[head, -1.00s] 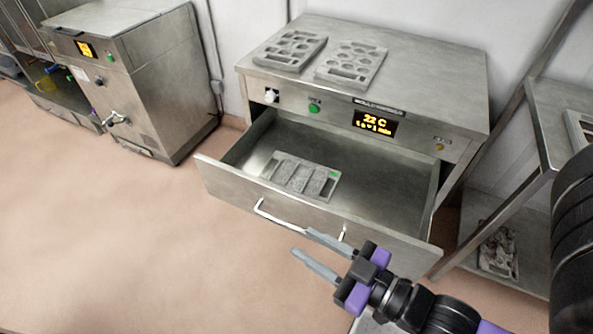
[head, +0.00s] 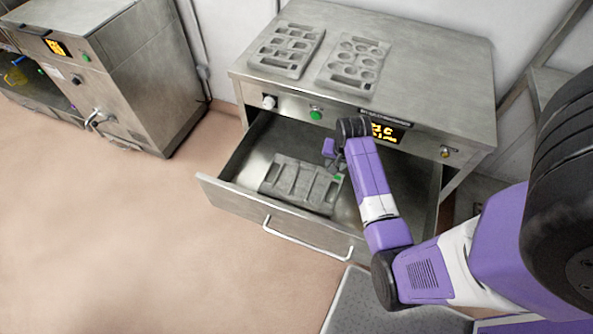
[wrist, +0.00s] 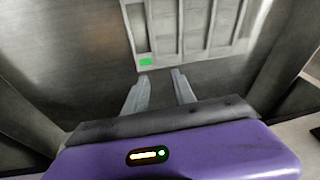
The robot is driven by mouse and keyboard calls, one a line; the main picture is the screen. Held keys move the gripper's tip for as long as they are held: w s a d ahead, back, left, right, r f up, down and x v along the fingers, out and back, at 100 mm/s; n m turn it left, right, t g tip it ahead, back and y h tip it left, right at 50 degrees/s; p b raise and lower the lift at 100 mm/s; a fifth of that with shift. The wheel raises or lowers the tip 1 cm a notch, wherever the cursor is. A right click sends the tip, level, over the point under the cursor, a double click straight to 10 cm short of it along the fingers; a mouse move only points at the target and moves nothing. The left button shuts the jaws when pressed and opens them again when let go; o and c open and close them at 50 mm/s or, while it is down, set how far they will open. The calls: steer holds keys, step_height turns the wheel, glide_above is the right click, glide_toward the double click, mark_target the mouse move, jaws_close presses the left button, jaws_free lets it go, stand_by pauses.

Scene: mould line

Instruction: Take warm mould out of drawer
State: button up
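The grey mould (head: 300,184) lies flat in the open drawer (head: 236,203), towards its left side. It has several long cavities and a green mark at one corner. My gripper (head: 336,162) is over the drawer at the mould's right end, its fingertips mostly hidden by my arm in the head view. In the wrist view, my gripper (wrist: 158,83) has its two fingers apart with nothing between them. They point at the edge of the mould (wrist: 190,40), just short of it, near the green mark.
Two other moulds, one left (head: 287,50) and one right (head: 353,63), lie on top of the warming cabinet (head: 430,75). The drawer's walls and white handle (head: 300,240) stand around and before my arm. Another steel machine (head: 125,85) is at the left.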

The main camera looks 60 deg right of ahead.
mark_target(337, 194)
steer(key=s+a+y, duration=0.1)
steer(key=s+a+f+g, duration=0.1)
steer(key=a, duration=0.1)
steer(key=s+a+f+m+y, duration=0.1)
steer(key=shift+s+a+f+g+y, duration=0.25)
steer(key=shift+s+a+g+y, duration=0.05)
steer(key=shift+s+g, duration=0.1)
steer(key=shift+a+f, duration=0.1)
steer(key=shift+f, duration=0.1)
steer(key=shift+d+f, duration=0.15)
steer(key=shift+f, duration=1.05)
steer(key=shift+d+f, duration=0.2)
steer(key=shift+f, duration=1.05)
steer(key=shift+d+f, duration=0.15)
steer(key=shift+f, duration=1.05)
jaws_close()
